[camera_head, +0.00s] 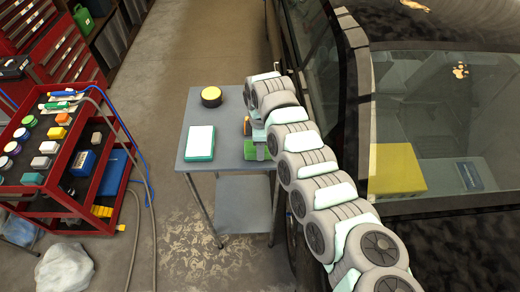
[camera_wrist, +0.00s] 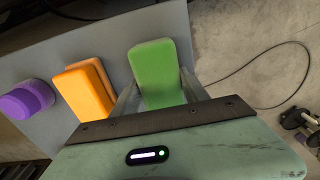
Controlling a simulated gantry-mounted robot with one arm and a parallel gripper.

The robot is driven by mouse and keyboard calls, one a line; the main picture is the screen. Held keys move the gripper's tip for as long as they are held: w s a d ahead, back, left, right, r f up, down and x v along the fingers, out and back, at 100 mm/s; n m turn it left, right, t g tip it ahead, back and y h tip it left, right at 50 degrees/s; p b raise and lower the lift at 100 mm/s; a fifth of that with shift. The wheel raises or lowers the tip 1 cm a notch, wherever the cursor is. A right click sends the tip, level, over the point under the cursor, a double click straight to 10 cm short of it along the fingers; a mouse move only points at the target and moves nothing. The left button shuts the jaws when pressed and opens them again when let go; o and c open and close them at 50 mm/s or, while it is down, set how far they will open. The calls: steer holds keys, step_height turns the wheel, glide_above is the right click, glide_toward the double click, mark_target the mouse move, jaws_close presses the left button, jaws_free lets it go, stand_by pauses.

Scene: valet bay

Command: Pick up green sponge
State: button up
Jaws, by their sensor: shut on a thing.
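The green sponge (camera_wrist: 158,75) is a rounded green block between the two fingers of my gripper (camera_wrist: 158,92) in the wrist view. My gripper is shut on it. In the head view the green sponge (camera_head: 256,150) shows partly under my arm at the right side of the small grey table (camera_head: 228,118). My gripper's end (camera_head: 258,137) is over that side of the table. I cannot tell whether the sponge touches the table top.
Orange blocks (camera_wrist: 84,92) and a purple round item (camera_wrist: 27,99) stand left of the sponge in the wrist view. A white and teal block (camera_head: 200,142) and a black-yellow round pad (camera_head: 211,96) are on the table. A red cart (camera_head: 62,205) stands left; a dark car (camera_head: 440,125) is right.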

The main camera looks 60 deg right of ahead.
steer(key=shift+r, duration=0.1)
step_height(320, 180, up, 20)
steer(key=b, duration=0.3)
stand_by(0.6)
